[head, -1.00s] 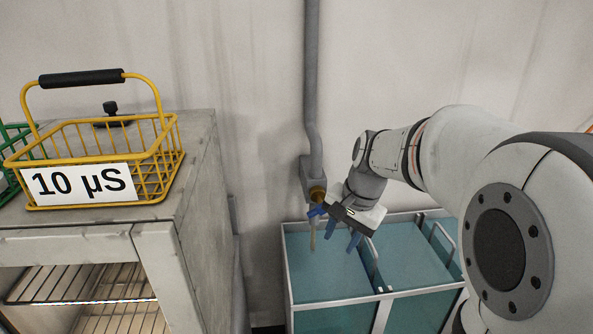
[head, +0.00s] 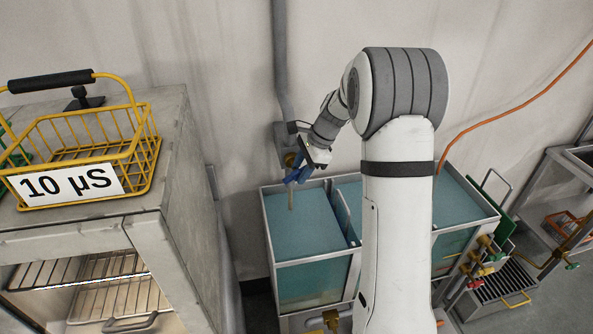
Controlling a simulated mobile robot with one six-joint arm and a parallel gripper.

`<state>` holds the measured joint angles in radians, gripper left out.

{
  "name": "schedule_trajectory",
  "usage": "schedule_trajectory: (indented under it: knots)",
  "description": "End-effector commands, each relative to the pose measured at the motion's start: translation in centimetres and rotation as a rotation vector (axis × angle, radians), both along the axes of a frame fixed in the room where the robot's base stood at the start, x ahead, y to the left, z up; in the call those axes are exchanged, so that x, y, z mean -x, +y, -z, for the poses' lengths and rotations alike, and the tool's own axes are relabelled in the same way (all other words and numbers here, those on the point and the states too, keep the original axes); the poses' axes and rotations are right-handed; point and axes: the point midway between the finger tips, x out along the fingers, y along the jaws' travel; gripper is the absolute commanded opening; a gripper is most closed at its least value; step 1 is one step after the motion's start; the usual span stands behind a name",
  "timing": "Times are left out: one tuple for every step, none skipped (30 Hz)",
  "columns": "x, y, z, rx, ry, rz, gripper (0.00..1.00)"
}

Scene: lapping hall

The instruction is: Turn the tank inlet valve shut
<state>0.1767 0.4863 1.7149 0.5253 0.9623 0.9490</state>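The tank inlet valve is a brass body (head: 290,160) on a grey wall fitting, with a thin tan spout (head: 291,200) pointing down over the left tank (head: 305,265). My gripper (head: 296,178) is right at the valve, its blue fingers over the spot where the valve's blue handle sits. Fingers and handle blend together, so I cannot tell whether the fingers are closed on the handle or how the handle is turned. The left tank holds blue-green liquid. I cannot make out a stream from the spout.
A grey pipe (head: 283,60) runs up the wall above the valve. A cabinet (head: 178,190) on the left carries a yellow basket (head: 140,165) labelled "10 µS". More tanks, an orange hose (head: 510,105) and valves (head: 486,255) are on the right. The wall left of the valve is clear.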

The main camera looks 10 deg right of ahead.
Motion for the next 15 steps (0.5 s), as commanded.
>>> schedule_trajectory:
  knots:
    - [-0.01, 0.25, 0.45, -0.001, 0.003, -0.001, 0.39]
    - [-0.04, 0.34, 0.69, 0.000, 0.003, -0.001, 0.39]
    - [-0.09, 0.41, 0.96, 0.000, 0.001, -0.002, 0.39]
    - [-0.11, 0.47, 1.11, 0.001, 0.000, -0.001, 0.39]
    - [-0.12, 0.50, 1.21, 0.001, 0.000, -0.001, 0.39]
    - [-0.14, 0.53, 1.31, 0.001, 0.000, -0.001, 0.39]
    - [-0.14, 0.55, 1.35, 0.001, 0.000, -0.001, 0.39]
    - [-0.15, 0.55, 1.37, 0.001, 0.000, -0.001, 0.39]
    - [-0.15, 0.55, 1.38, 0.001, 0.000, -0.001, 0.39]
    - [-0.15, 0.54, 1.38, 0.001, 0.000, -0.001, 0.39]
    - [-0.15, 0.54, 1.37, 0.001, 0.000, -0.001, 0.39]
    - [-0.14, 0.53, 1.38, 0.001, 0.000, -0.001, 0.39]
    - [-0.14, 0.53, 1.38, 0.001, 0.000, -0.001, 0.39]
    - [-0.14, 0.52, 1.37, 0.001, 0.000, -0.001, 0.36]
    - [-0.14, 0.51, 1.36, 0.001, 0.000, -0.001, 0.33]
